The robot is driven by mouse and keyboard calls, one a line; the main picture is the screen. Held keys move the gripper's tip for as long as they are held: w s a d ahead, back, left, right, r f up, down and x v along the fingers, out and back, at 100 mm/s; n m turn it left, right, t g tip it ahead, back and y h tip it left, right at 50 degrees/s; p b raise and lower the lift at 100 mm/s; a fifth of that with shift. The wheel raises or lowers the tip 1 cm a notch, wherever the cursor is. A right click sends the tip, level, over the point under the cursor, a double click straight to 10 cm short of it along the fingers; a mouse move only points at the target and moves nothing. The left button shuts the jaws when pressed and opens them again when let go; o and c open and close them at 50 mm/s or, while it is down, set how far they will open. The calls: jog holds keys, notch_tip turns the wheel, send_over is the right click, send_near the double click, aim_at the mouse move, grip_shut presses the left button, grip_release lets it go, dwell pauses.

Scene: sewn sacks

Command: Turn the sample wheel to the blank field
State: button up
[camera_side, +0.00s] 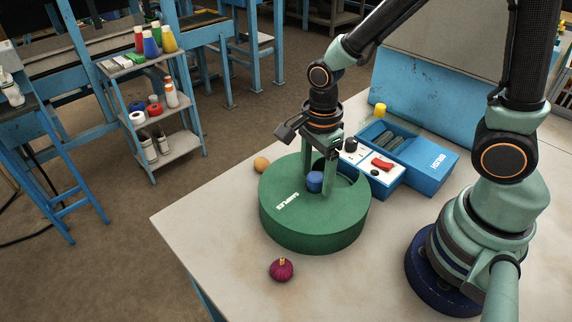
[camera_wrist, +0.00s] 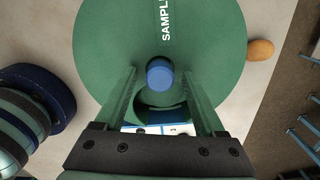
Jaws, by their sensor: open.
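The sample wheel is a round green drum (camera_side: 290,225) with white lettering, flat on the table; its top fills much of the wrist view (camera_wrist: 105,45). A blue knob (camera_side: 314,182) stands up at its middle and also shows in the wrist view (camera_wrist: 159,74). A cut-out in the top lies on the side toward the blue box; what it shows inside is mostly hidden by my fingers. My gripper (camera_side: 319,186) points down over the drum, open. In the wrist view its fingertips (camera_wrist: 159,78) are on either side of the knob, with gaps.
A blue box (camera_side: 425,165) and a white panel (camera_side: 372,168) with a red switch and black knobs stand behind the drum. A small purple sack (camera_side: 281,269) lies in front. An orange-brown roundish thing (camera_side: 261,164) lies behind left. The table is clear at front left.

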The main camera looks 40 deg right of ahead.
notch_tip(320, 180, up, 12)
dwell(0.5)
jog(key=shift+r, duration=0.1)
jog(key=d+r+n+t, duration=0.2)
jog(key=d+n, duration=0.1)
jog(key=n, duration=0.7)
jog(key=s+d+r+n+t, duration=0.1)
jog(key=d+r+n+t, duration=0.2)
jog(key=n, duration=0.7)
jog(key=shift+d+t, duration=0.3)
